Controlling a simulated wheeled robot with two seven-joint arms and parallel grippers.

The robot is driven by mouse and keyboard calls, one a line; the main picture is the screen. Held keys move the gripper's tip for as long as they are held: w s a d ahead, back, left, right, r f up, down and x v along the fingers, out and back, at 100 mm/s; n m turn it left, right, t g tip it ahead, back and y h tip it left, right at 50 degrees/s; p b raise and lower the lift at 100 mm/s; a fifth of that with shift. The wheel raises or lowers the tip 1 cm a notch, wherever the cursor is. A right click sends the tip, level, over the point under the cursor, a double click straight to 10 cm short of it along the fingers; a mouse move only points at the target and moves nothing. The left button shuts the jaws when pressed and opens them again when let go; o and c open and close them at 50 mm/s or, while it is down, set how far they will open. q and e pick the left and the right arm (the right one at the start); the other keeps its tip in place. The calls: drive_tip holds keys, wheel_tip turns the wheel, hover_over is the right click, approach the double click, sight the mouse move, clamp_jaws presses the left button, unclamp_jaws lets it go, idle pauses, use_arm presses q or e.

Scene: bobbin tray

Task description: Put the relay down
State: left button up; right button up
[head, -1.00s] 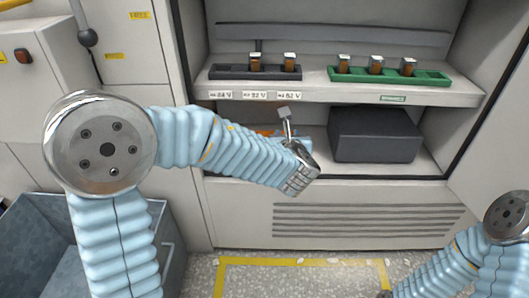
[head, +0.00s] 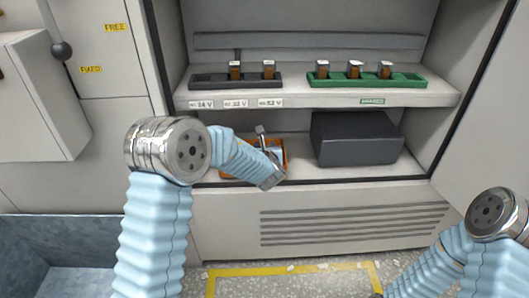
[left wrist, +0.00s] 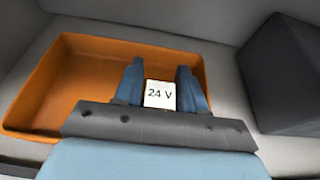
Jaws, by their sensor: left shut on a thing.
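The relay (left wrist: 160,94) is a small block with a white face marked "24 V", seen in the left wrist view. My left gripper (left wrist: 160,84) is shut on it, with one blue finger at each side. The relay is over the right part of an orange tray (left wrist: 60,90); I cannot tell whether it touches the tray floor. In the head view the orange tray (head: 284,147) is on the lower shelf, partly hidden by my left arm.
A dark grey box (head: 357,140) stands right of the orange tray. On the upper shelf, a black rack (head: 215,81) holds two relays and a green rack (head: 340,81) holds three. The shelf edge (head: 330,97) runs above my left forearm.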

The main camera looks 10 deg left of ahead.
use_arm(q)
drive_tip(key=shift+f, duration=0.8)
drive_tip(key=shift+f, duration=0.15)
drive_tip(key=o, duration=1.1)
drive_tip(key=shift+c, duration=0.2)
drive_tip(key=shift+r, duration=0.25)
drive_tip(key=v, duration=1.2)
drive_tip(key=shift+s+f, duration=0.1)
drive_tip(key=shift+f, duration=0.05)
